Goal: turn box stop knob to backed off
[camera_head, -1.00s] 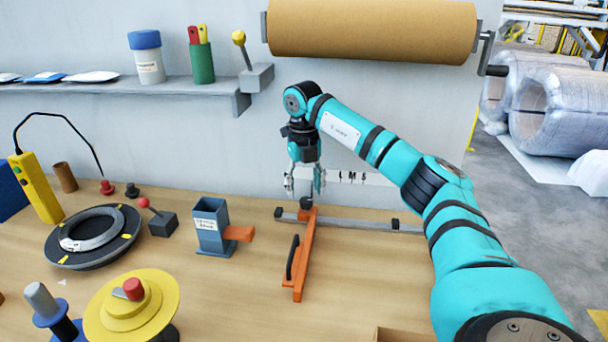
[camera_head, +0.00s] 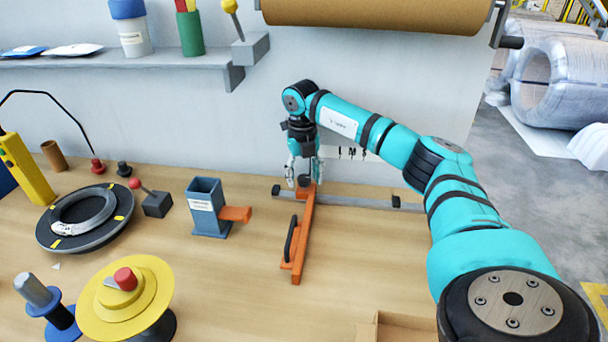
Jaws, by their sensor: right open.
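The box stop is an orange bar (camera_head: 301,240) with a black handle (camera_head: 291,243), lying across a grey rail (camera_head: 350,200) on the bench. A small dark knob (camera_head: 304,181) stands at its far end, by the rail. My right gripper (camera_head: 304,182) points down there with its fingers open, one on each side of the knob in the picture. I cannot tell whether the fingers touch it. The knob's pointing direction is too small to tell. My left gripper is not in view.
Size letters (camera_head: 352,153) are on the wall behind the rail. A blue-grey holder (camera_head: 207,215) with an orange tab stands left of the bar. A yellow disc (camera_head: 145,305) and a wire coil (camera_head: 83,213) lie further left. A cardboard box (camera_head: 385,330) is at the front edge.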

